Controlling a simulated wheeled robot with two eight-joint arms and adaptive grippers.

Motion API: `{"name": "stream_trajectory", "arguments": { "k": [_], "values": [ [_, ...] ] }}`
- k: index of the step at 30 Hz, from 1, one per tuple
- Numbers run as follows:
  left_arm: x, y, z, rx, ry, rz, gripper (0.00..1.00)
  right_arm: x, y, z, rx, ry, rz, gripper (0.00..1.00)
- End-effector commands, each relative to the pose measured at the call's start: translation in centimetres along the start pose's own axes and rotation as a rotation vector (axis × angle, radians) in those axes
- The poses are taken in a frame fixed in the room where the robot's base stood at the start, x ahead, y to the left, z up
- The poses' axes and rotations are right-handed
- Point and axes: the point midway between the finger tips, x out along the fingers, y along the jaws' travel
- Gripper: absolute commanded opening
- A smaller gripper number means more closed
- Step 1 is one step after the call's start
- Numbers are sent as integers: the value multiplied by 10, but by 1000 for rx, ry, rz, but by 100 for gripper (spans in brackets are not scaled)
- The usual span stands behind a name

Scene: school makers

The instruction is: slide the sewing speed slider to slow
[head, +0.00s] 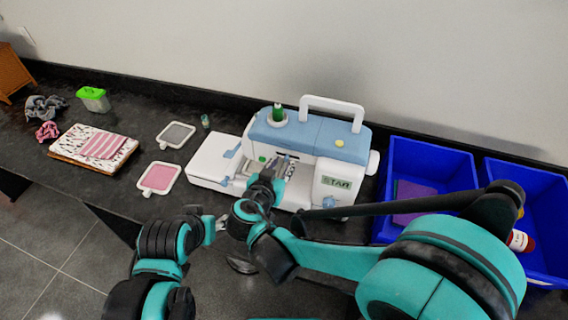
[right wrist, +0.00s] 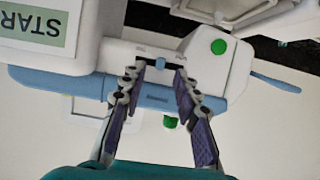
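The white and blue sewing machine (head: 315,137) stands on the dark counter. In the right wrist view, a short dark slot with a small blue knob (right wrist: 160,63) shows on the machine's white front; this looks like the speed slider. My right gripper (right wrist: 159,70) is open, its two fingers apart on either side of the knob in the picture; I cannot tell whether they touch it. In the head view my right gripper (head: 281,167) reaches to the machine's front and hides the slider.
Blue bins (head: 428,160) stand right of the machine, with a red and white bottle (head: 520,241) in one. Embroidery frames (head: 159,178), folded fabric (head: 95,146) and a green-lidded box (head: 93,98) lie left.

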Motion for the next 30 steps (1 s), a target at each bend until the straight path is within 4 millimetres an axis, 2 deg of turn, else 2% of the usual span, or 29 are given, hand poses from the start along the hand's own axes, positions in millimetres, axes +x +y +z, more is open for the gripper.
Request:
{"name": "stream_trajectory", "arguments": {
  "k": [3, 6, 15, 18, 19, 26, 30],
  "values": [
    [4, 0, 3, 0, 0, 0, 48, 16, 1, 1, 1, -1, 2, 31],
    [5, 0, 4, 0, 0, 0, 48, 23, 0, 1, 0, -1, 0, 31],
    [5, 0, 4, 0, 0, 0, 48, 25, 0, 0, 0, -1, -1, 31],
    [5, 0, 4, 0, 0, 0, 48, 25, 0, 0, 0, -1, -1, 5],
    [5, 0, 4, 0, 0, 0, 48, 25, 0, 0, 0, -1, -1, 0],
    [5, 0, 4, 0, 0, 0, 48, 25, -1, 0, -1, -1, -1, 0],
    [7, 0, 5, 0, 0, 0, 48, 25, -9, 0, -1, -1, -3, 0]
  ]
}}
